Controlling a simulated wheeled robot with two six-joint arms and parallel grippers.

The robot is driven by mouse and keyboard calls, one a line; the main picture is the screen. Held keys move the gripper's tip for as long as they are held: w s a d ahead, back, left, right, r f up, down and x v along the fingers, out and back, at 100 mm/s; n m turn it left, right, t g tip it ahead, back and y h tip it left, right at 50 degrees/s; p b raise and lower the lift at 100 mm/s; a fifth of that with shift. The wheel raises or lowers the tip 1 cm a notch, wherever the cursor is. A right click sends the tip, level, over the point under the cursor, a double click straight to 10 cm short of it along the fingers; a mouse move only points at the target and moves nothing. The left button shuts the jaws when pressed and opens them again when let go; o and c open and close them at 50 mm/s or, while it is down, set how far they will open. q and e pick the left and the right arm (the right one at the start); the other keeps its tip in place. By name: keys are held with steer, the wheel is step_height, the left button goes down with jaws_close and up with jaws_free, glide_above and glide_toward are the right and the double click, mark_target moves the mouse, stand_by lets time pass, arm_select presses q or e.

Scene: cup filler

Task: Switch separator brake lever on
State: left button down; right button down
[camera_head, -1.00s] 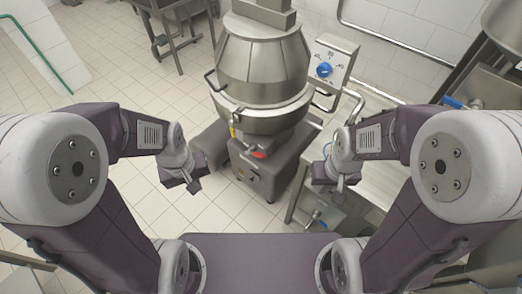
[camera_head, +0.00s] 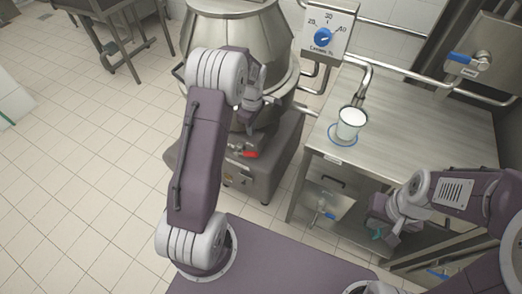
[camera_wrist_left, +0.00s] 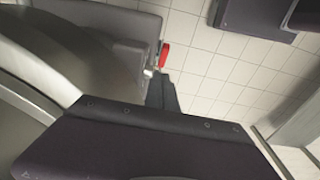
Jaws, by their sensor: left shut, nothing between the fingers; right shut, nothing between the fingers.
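The steel separator (camera_head: 225,30) stands at the back centre in the head view. A red-handled lever (camera_head: 250,155) is low on the front of its grey base; its red handle also shows in the left wrist view (camera_wrist_left: 164,55). A dark side handle (camera_head: 179,73) sticks out on the separator's left. I cannot tell which one is the brake lever. My left gripper (camera_wrist_left: 162,82) is shut and empty, in front of the separator's lower body; in the head view my arm partly hides it. My right gripper (camera_head: 379,232) is shut and empty, before the steel table at right.
A white cup (camera_head: 349,124) stands on the steel table (camera_head: 420,125) under a tap. A blue dial panel (camera_head: 324,36) is right of the separator. Another steel table (camera_head: 108,20) is at the back left. The tiled floor (camera_head: 90,160) at left is clear.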

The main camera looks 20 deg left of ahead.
mark_target(249, 153)
arm_select(q)
steer(key=shift+s+a+f, duration=0.15)
steer(key=shift+f, duration=0.2)
steer(key=shift+s+a+f, duration=0.15)
steer(key=shift+f, duration=0.2)
steer(key=f, duration=0.3)
steer(key=f+b, duration=0.1)
steer(key=f, duration=0.2)
steer(key=f+b, duration=0.1)
steer(key=f, duration=0.3)
steer(key=shift+a, duration=0.3)
steer(key=shift+b, duration=0.3)
